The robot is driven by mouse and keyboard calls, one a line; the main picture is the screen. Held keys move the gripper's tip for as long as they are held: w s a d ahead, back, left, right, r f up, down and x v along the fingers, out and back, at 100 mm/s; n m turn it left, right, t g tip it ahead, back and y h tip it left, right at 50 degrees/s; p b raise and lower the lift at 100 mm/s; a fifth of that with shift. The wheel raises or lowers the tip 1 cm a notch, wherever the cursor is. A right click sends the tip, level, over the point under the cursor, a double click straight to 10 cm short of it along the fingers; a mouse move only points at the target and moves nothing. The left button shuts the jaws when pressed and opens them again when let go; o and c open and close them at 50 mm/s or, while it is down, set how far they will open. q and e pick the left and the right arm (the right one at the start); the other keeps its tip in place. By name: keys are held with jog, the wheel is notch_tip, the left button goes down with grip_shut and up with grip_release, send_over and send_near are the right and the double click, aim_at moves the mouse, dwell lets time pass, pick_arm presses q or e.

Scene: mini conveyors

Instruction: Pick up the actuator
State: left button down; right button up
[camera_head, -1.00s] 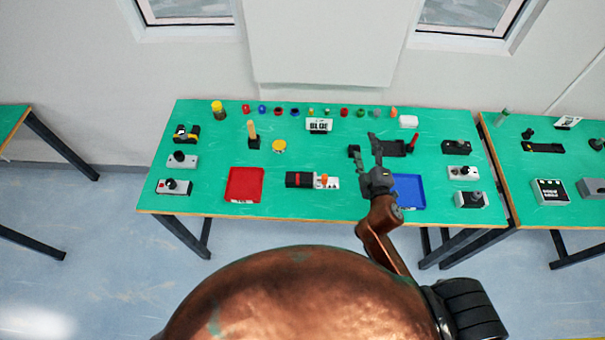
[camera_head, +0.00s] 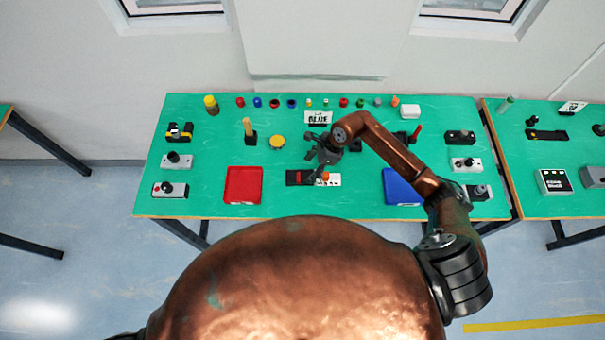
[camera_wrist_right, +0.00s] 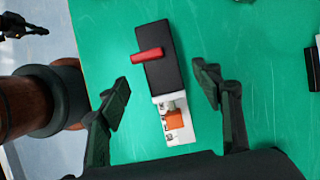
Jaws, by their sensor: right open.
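The task's actuator seems to be the black block with a red bar across it (camera_head: 299,177) at the front middle of the table. A white end piece (camera_head: 334,180) with an orange part joins its right end. In the right wrist view, the black block (camera_wrist_right: 166,72) and the white piece (camera_wrist_right: 176,133) lie between the fingers. My right gripper (camera_head: 320,160) is open and empty above them, partly hiding them in the head view. It also shows in the wrist view (camera_wrist_right: 160,77). A dark shape that looks like my left gripper (camera_wrist_right: 20,27) shows at the wrist view's top left; its jaws are unclear.
A red tray (camera_head: 243,186) lies left and a blue tray (camera_head: 402,187) right on the green table (camera_head: 222,150). A "BLUE" sign (camera_head: 318,117) and a row of small coloured parts stand behind. Control boxes line both sides. A yellow disc (camera_head: 277,142) lies nearby.

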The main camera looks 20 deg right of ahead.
aim_at(305, 175)
jog(key=x, duration=0.2)
jog(key=shift+f+p, duration=0.35)
jog(key=shift+f, duration=0.05)
jog(key=p+x, duration=0.1)
jog(key=x, duration=0.3)
jog(key=shift+d+f, duration=0.15)
jog(key=shift+f+p, duration=0.3)
jog(key=shift+f, duration=0.05)
jog(key=shift+c, duration=0.8)
jog(key=shift+w, duration=0.1)
grip_shut()
